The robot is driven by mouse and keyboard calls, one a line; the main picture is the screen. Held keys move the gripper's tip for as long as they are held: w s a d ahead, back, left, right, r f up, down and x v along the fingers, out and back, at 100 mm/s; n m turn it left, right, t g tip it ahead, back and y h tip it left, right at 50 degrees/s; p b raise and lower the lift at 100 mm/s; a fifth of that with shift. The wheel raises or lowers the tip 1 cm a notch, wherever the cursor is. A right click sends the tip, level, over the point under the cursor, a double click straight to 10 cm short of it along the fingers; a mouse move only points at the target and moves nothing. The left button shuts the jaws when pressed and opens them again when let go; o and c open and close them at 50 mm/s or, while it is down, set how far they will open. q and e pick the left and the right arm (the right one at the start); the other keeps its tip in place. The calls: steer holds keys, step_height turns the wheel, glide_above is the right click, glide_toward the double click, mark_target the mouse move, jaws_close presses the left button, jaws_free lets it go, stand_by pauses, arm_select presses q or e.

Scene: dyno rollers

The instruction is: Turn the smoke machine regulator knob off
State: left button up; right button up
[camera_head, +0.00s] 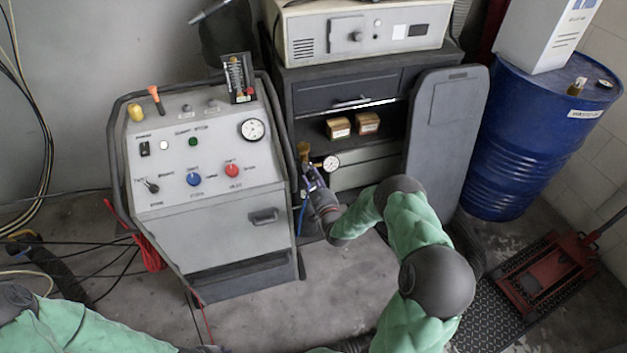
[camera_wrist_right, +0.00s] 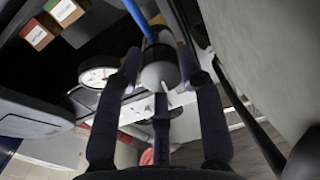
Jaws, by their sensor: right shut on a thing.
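The smoke machine (camera_head: 212,165) is a grey cabinet with a sloped panel at the left of the head view. At its right side is a regulator with a brass fitting (camera_head: 303,151) and a white round gauge (camera_head: 331,162); the gauge also shows in the wrist view (camera_wrist_right: 97,76). My right gripper (camera_head: 309,178) reaches this regulator from below right. The knob is partly hidden by the fingers. My left arm shows at the lower left, its gripper out of view.
A blue hose (camera_head: 301,218) hangs by the regulator. A dark shelf unit (camera_head: 385,85) with small boxes (camera_head: 338,128) stands behind, a grey panel (camera_head: 448,130) leaning at its right. A blue barrel (camera_head: 535,140) and red floor jack (camera_head: 545,277) are right. Front floor is partly clear.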

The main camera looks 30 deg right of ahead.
steer(key=shift+a+f+n, duration=0.15)
steer(key=shift+n, duration=0.45)
steer(key=o, duration=1.1)
steer(key=shift+f, duration=0.1)
steer(key=shift+o, duration=0.2)
steer(key=shift+s, duration=0.1)
steer(key=s+a, duration=0.2)
steer(key=s, duration=0.9)
steer(key=shift+s, duration=0.3)
steer(key=shift+a, duration=0.1)
